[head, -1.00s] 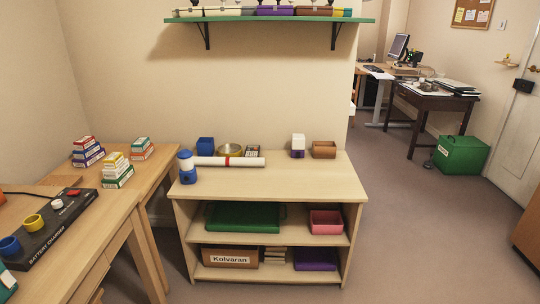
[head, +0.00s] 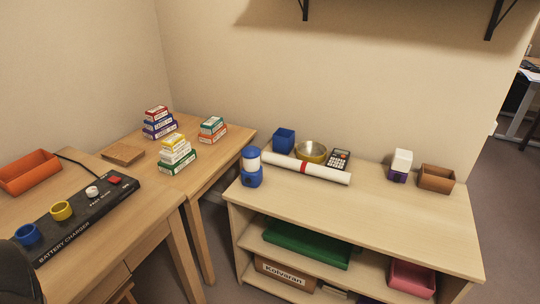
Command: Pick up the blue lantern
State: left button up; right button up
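The blue lantern (head: 252,177) stands upright at the left front corner of the low shelf unit's top. It has a blue base, a pale middle band and a blue cap. A white paper roll with a red band (head: 310,169) lies just right of it, with its left end close to the lantern. Neither gripper shows in the head view. A dark rounded shape at the lower left edge seems to be part of my own body.
The shelf top (head: 400,215) is clear in front.

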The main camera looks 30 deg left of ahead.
aim_at(252, 170)
jog(key=u, duration=0.6)
jog(key=i, duration=1.05)
jog(key=u, duration=1.2)
jog(key=i, duration=0.15)
jog(key=u, duration=0.2)
